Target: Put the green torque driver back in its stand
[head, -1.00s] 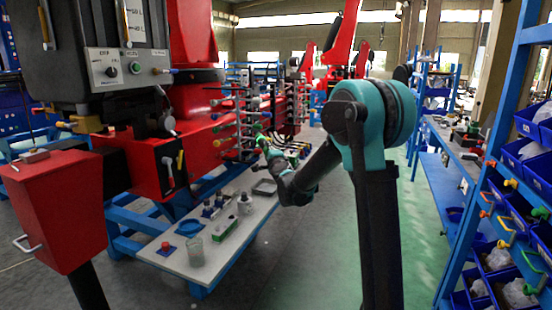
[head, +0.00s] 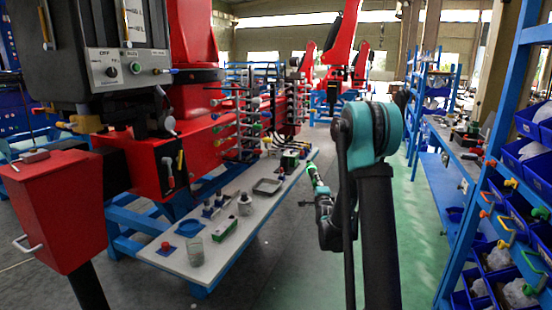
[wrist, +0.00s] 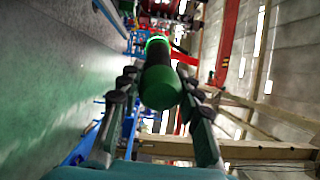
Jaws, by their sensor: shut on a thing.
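The green torque driver (wrist: 162,85) is in the wrist view, with a rounded green end toward the camera, a dark middle band and a bright green part beyond. My gripper (wrist: 158,92) has its fingers on either side of it and is shut on it. In the head view the driver (head: 314,175) sticks up and left from my gripper (head: 319,190), beside the table's right edge and over the floor. I cannot tell which item is the driver's stand; small blue-based holders (head: 209,207) with dark tops stand on the table.
The pale table (head: 262,212) carries a green-and-white box (head: 224,230), a glass jar (head: 195,251), a dark tray (head: 268,186) and a white bottle (head: 245,204). A rack of coloured-ended rods (head: 240,125) stands behind it. Blue shelves (head: 450,250) are at right. The green floor between is clear.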

